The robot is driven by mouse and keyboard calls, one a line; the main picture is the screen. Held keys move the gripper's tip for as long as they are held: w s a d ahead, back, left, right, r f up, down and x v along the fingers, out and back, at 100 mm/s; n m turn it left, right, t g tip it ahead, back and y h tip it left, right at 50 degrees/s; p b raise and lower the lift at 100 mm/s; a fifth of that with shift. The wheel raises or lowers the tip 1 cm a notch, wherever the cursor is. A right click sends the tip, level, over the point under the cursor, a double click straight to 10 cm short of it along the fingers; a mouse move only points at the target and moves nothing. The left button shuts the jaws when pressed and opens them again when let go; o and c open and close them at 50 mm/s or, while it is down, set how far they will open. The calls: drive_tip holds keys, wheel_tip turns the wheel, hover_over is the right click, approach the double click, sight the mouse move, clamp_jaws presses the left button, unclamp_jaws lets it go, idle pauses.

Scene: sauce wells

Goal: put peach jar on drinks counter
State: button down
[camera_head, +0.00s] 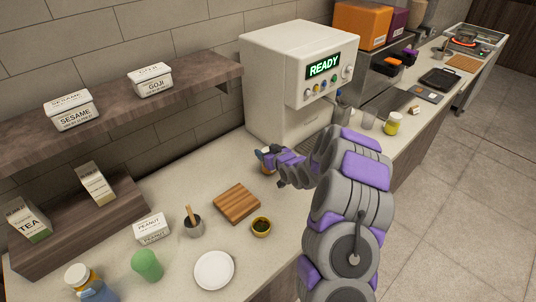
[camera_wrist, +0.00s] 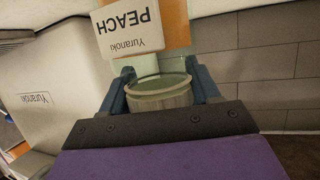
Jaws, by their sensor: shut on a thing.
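My gripper (camera_head: 267,154) is shut on the peach jar, in front of the white READY machine. In the wrist view, a pale, glassy round end of the peach jar (camera_wrist: 160,95) sits between the blue fingers of my gripper (camera_wrist: 163,88). A white PEACH label shows upside down just beyond it, over an orange-brown surface. In the head view the jar is small and mostly covered by the fingers; I cannot tell whether it touches the counter. The pale counter (camera_head: 195,182) runs under the machine and along the wall.
The white machine (camera_head: 270,85) stands behind my gripper. A wooden board (camera_head: 236,203), a small dark bowl (camera_head: 261,227), a white plate (camera_head: 214,270) and a green cup (camera_head: 147,265) stand nearer. A yellow jar (camera_head: 392,124) stands right of my arm.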

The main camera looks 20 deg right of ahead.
drive_tip(key=shift+a+f, duration=0.3)
drive_tip(key=shift+a, duration=0.15)
drive_tip(key=shift+a+r, duration=0.15)
drive_tip(key=shift+a, duration=0.25)
drive_tip(key=c, duration=0.6)
unclamp_jaws()
drive_tip(key=shift+d, duration=0.25)
drive_tip(key=o, duration=0.4)
drive_tip(key=shift+d+f, duration=0.2)
drive_tip(key=shift+d, duration=0.45)
drive_tip(key=shift+c, duration=0.2)
drive_tip(key=shift+a+r, duration=0.15)
drive_tip(key=shift+a, duration=0.4)
drive_tip(key=shift+s+r, duration=0.1)
drive_tip(key=shift+s, duration=0.15)
drive_tip(key=d+p+v, duration=0.1)
drive_tip(key=p+v, duration=0.1)
drive_tip(key=v, duration=0.8)
drive_tip(key=s+a+r+g, duration=0.4)
drive_tip(key=s+a+g, duration=0.1)
drive_tip(key=s, duration=1)
drive_tip(key=s+a+r+m+g+h, duration=0.1)
drive_tip(key=s+a+r+g, duration=0.4)
drive_tip(key=s, duration=1)
drive_tip(key=s+a+r+g+h, duration=0.1)
drive_tip(key=s+a+r+g, duration=0.4)
drive_tip(key=s, duration=1)
drive_tip(key=shift+s+a+m+g, duration=0.3)
drive_tip(key=shift+s+a, duration=0.05)
drive_tip(key=shift+s, duration=0.05)
